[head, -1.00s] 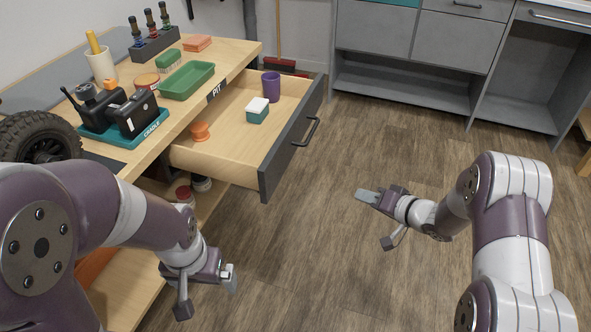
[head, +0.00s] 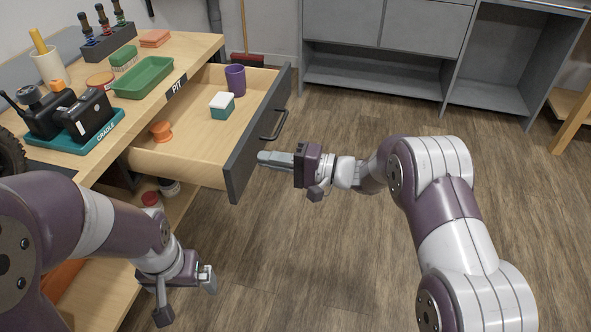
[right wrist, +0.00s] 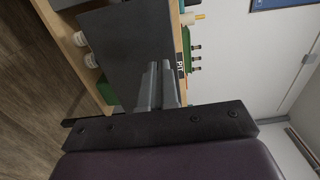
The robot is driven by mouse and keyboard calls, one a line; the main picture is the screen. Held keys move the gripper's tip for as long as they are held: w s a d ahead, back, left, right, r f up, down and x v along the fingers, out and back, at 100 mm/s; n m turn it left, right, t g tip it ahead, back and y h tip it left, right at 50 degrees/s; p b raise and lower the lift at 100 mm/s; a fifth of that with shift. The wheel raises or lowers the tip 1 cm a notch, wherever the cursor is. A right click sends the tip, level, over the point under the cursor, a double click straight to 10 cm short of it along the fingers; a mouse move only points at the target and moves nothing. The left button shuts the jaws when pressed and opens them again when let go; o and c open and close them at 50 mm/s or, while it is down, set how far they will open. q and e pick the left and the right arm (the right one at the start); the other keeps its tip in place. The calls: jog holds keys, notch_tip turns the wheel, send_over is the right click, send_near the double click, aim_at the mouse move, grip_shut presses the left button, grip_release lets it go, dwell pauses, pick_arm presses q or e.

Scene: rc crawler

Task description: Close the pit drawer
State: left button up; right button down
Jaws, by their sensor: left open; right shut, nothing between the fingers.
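The pit drawer (head: 190,145) stands pulled out from the wooden workbench, its dark front (head: 250,145) and bar handle (head: 273,122) facing right. Inside it are a purple cup (head: 235,78), a teal box with a white lid (head: 222,105) and an orange knob-shaped piece (head: 161,131). My right gripper (head: 262,158) is shut and empty, its fingertips close to the drawer front below the handle; I cannot tell whether they touch. In the right wrist view its fingers (right wrist: 158,85) point at the dark front panel (right wrist: 125,50). My left gripper (head: 210,280) is open and empty, low beside the bench.
The bench top holds a green tray (head: 143,77), a teal cradle (head: 70,140) with black devices, a pencil cup (head: 50,66) and a bottle rack (head: 109,40). Jars sit on the shelf under the drawer. Grey cabinets (head: 385,75) stand at the back. The floor right of the drawer is clear.

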aim_at(244, 155)
jog(key=shift+b+x, duration=0.45)
jog(key=shift+x, duration=1.05)
pick_arm(q)
jog(key=shift+f, duration=0.8)
